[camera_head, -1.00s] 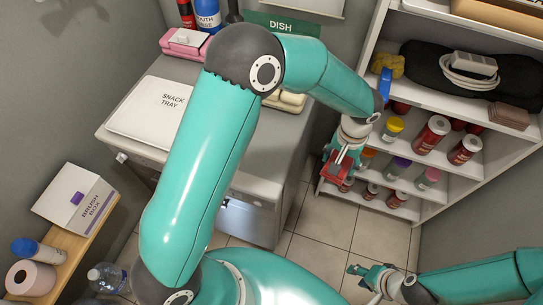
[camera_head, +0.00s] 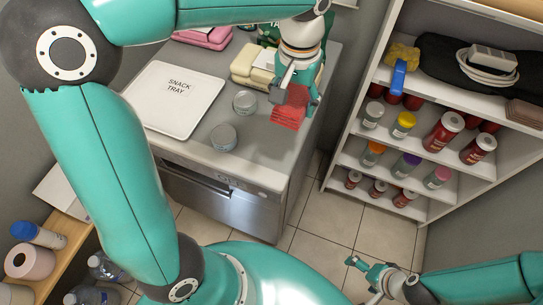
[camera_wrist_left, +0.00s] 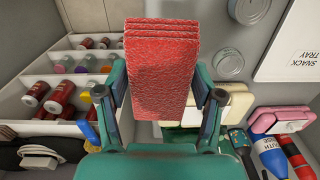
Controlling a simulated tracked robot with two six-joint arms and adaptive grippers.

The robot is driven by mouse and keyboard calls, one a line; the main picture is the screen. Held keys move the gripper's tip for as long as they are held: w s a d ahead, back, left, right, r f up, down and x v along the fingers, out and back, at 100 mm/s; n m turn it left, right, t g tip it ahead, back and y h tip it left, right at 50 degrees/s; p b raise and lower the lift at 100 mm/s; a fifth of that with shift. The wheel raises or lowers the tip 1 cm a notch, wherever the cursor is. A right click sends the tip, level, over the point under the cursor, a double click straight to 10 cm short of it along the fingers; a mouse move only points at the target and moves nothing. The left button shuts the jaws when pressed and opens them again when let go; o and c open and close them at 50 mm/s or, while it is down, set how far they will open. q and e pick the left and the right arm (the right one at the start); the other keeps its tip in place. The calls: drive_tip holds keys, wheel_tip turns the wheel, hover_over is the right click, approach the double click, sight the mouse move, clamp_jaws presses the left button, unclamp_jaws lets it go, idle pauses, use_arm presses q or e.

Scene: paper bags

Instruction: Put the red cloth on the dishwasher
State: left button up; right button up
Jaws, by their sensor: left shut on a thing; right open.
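The red cloth (camera_head: 287,117) is a folded stack, held in my left gripper (camera_head: 297,92). In the head view it appears over the right part of the dishwasher's grey top. I cannot tell whether it touches that top. In the left wrist view the cloth (camera_wrist_left: 162,65) sits between the two fingers (camera_wrist_left: 160,100), and hides part of what lies behind it. The dishwasher (camera_head: 240,172) stands at the middle left with its steel door facing front. My right gripper (camera_head: 366,269) is open and empty, low over the floor at the lower right.
On the dishwasher's top are a white snack tray (camera_head: 172,98), two round tins (camera_head: 223,137), folded cream cloths (camera_head: 252,68) and pink cloths (camera_head: 207,38). A shelf (camera_head: 345,140) with bottles and jars stands at the right. The top's front right corner is clear.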

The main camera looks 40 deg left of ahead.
sight(271, 156)
use_arm(q)
drive_tip(key=s+a+r, duration=0.2)
drive_tip(key=s, duration=0.1)
drive_tip(key=shift+s+a+r, duration=0.15)
drive_tip(key=shift+a+r, duration=0.1)
drive_tip(key=shift+r, duration=0.05)
drive_tip(key=f, duration=1.3)
drive_tip(key=f+b, duration=0.1)
drive_tip(key=f, duration=0.5)
drive_tip(key=shift+s+a+f, duration=0.2)
drive_tip(key=shift+s, duration=0.1)
drive_tip(key=o, duration=1.1)
wheel_tip(271, 156, up, 12)
